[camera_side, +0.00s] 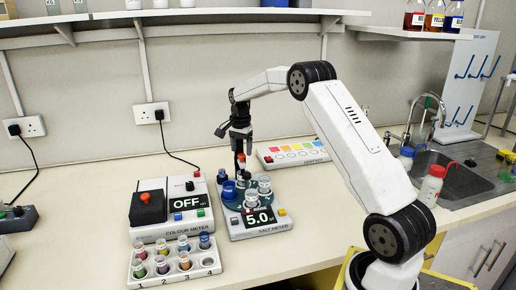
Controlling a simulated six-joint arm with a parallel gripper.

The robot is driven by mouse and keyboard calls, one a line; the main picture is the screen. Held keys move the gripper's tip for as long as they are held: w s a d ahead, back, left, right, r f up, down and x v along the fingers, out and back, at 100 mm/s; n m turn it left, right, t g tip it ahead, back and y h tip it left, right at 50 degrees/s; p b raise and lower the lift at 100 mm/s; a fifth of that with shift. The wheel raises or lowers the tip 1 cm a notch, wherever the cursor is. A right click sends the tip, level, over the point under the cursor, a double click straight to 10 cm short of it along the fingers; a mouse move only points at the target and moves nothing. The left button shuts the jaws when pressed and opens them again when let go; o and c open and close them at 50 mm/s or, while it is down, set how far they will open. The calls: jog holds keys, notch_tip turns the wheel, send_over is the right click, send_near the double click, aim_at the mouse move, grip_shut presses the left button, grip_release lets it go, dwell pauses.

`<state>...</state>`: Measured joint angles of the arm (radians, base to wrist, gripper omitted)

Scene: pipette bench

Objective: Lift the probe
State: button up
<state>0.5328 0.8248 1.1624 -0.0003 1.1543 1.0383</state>
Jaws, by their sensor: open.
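The probe (241,161) is a small upright piece with an orange-red part, standing over the cups of the salt meter (257,226). My gripper (240,150) points down right above the probe, with its jaws open around or just over its top; the view is too small to tell which. The probe's lower end is hidden among the cups. The salt meter's display reads 5.0. Its round blue-green holder carries several cups, including a blue one (229,190) and a white-rimmed one (264,185).
Left of the salt meter stands the colour meter (171,205), reading OFF. In front is a white rack (172,266) of several coloured vials. A sink (452,182) and red-capped bottle (432,185) are at the right.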

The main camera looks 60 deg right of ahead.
jog(key=shift+f, duration=0.9)
grip_shut()
dwell(0.9)
